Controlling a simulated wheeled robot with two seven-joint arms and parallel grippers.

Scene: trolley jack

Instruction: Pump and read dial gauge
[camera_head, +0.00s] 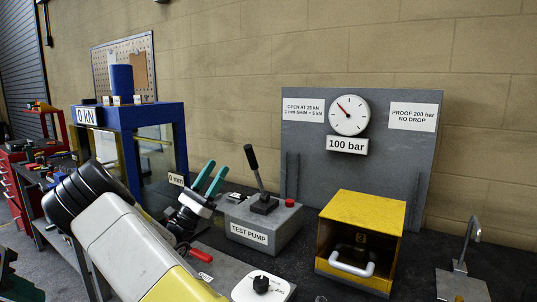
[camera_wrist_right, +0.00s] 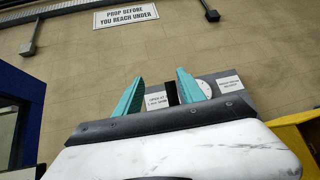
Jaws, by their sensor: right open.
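The dial gauge (camera_head: 350,115) is white and round on a grey panel, with its red needle pointing up and left. A sign below reads "100 bar" (camera_head: 347,145). The grey test pump (camera_head: 262,228) has a black lever (camera_head: 254,168) leaning up and left. My right gripper (camera_head: 216,166) has teal fingers, open and empty, left of the lever and apart from it. In the right wrist view my right gripper (camera_wrist_right: 158,74) is spread, with a dark upright bar, probably the lever (camera_wrist_right: 171,92), showing between its fingers. A dark shape at the lower left edge may be my left gripper (camera_head: 12,276).
A yellow open-fronted box (camera_head: 362,237) with a grey handle stands right of the pump. A blue press frame (camera_head: 128,116) marked "0 kN" stands at left. A white plate with a black knob (camera_head: 262,285) lies in front. A metal stand (camera_head: 462,272) is far right.

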